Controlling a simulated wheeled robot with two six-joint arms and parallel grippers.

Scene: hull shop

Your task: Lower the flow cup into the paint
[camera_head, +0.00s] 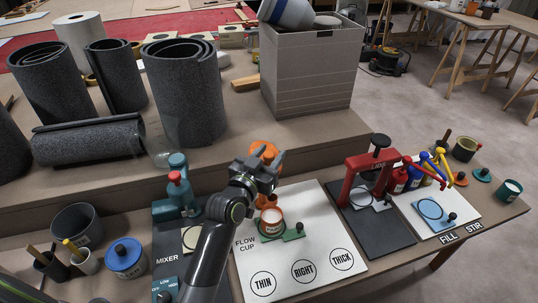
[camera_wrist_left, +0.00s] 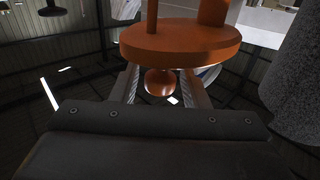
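My left gripper (camera_head: 265,176) is above the paint pot (camera_head: 271,222), a small round pot with a pale label and orange-brown paint, on the white board marked FLOW CUP. An orange piece of the flow cup (camera_head: 264,149) shows just behind and above the gripper, and a copper-brown part shows below it, over the pot's far side. In the left wrist view the cup's orange disc (camera_wrist_left: 180,42) is close to the camera, with a rounded orange end (camera_wrist_left: 161,82) between the two fingers. The fingers appear shut on the cup. The contact is partly hidden. My right gripper is not in view.
A green holder (camera_head: 293,232) stands against the pot's right side. A red-framed device (camera_head: 372,172) is to the right. A teal mixer (camera_head: 177,188) and a blue-lidded can (camera_head: 126,258) are to the left. The board's front, marked THIN, RIGHT and THICK, is clear.

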